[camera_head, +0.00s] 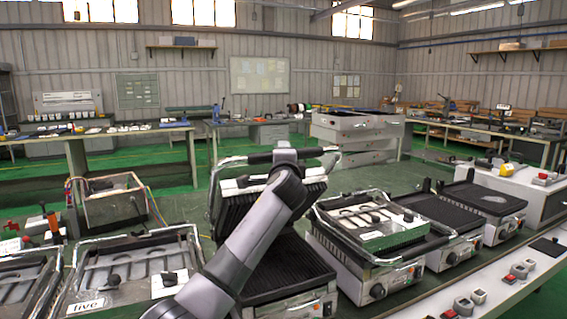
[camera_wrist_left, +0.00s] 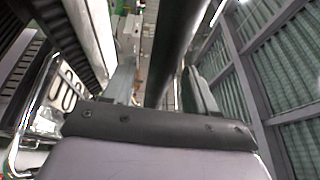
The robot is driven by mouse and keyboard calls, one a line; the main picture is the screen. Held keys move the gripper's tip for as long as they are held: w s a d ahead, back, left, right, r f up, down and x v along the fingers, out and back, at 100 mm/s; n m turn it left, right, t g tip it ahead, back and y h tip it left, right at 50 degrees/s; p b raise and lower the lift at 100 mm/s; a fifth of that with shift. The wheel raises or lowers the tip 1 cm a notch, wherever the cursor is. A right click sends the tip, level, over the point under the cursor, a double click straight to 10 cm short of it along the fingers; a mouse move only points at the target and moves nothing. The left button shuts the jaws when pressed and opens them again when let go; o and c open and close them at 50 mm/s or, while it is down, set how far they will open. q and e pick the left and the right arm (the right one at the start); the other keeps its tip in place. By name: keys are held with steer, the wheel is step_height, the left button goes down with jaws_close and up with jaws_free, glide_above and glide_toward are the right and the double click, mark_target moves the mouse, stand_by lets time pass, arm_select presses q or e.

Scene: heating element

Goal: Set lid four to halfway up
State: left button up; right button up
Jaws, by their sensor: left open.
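The grill with the raised lid (camera_head: 312,183) stands mid-table, just right of the grill labelled "five". I see no number on it, but it is likely lid four. Its lid is tilted up and back, with part of its dark ribbed underside showing above the ribbed lower plate (camera_head: 290,262). A black handle bar (camera_head: 312,153) runs across its top. My left gripper (camera_head: 287,158) is at this bar; my arm hides part of the lid. In the left wrist view the open fingers (camera_wrist_left: 160,80) stand either side of a dark bar (camera_wrist_left: 177,45). Contact is unclear.
The closed grill labelled "five" (camera_head: 125,275) is at the left. A closed grill (camera_head: 365,225) stands close on the right, with more grills beyond. A white ledge (camera_head: 480,283) with buttons runs along the front right. A wire-fed box (camera_head: 112,203) sits behind at left.

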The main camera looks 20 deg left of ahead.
arm_select(q)
steer(key=shift+v, duration=1.1)
